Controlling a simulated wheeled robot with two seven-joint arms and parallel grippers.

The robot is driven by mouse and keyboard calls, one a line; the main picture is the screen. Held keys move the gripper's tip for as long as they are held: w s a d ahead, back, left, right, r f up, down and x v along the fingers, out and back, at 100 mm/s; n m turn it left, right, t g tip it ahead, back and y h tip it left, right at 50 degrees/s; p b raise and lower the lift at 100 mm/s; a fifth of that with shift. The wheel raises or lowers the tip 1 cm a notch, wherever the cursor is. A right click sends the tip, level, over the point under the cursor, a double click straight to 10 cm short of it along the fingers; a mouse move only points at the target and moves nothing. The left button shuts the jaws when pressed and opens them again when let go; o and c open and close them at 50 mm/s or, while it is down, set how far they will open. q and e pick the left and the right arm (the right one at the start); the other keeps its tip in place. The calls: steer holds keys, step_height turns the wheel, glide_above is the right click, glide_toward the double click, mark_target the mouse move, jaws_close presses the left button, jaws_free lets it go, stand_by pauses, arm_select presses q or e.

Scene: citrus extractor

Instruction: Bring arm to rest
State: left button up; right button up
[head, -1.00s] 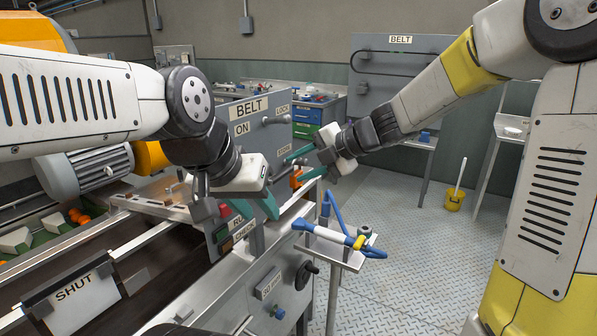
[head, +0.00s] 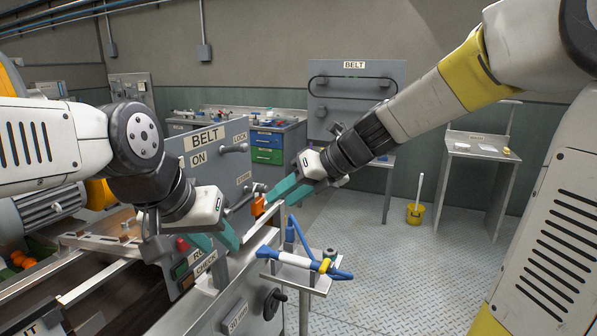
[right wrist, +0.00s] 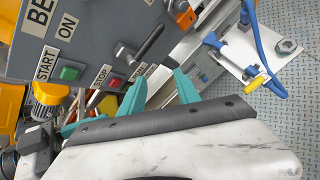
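In the head view my left gripper (head: 214,238) has teal fingers that look apart, low in front of the grey control panel (head: 182,160); I see nothing held in it. My right gripper (head: 280,195) is right of the panel, its teal fingers pointing down and left. In the right wrist view my right gripper (right wrist: 152,62) is open. Its two fingers are apart, with the panel's lever (right wrist: 149,44) showing beyond them and nothing gripped. Part of my left arm shows at that view's left edge.
An orange part (head: 258,205) is close to the right fingers. A small side shelf (head: 290,258) with blue hoses stands below my right gripper. A yellow bucket (head: 415,214) and a side table (head: 480,150) stand farther back.

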steer(key=s+d+n+t+h, duration=0.1)
steer(key=s+d+n+h, duration=0.2)
steer(key=s+d+n, duration=0.4)
steer(key=s+d+f+n+t+h, duration=0.1)
steer(key=s+d+n+h, duration=0.2)
steer(key=n, duration=2)
steer(key=s+d, duration=0.5)
steer(key=d, duration=0.2)
steer(key=shift+d+n+h, duration=0.15)
steer(key=shift+n+h, duration=0.15)
steer(key=shift+f, duration=0.1)
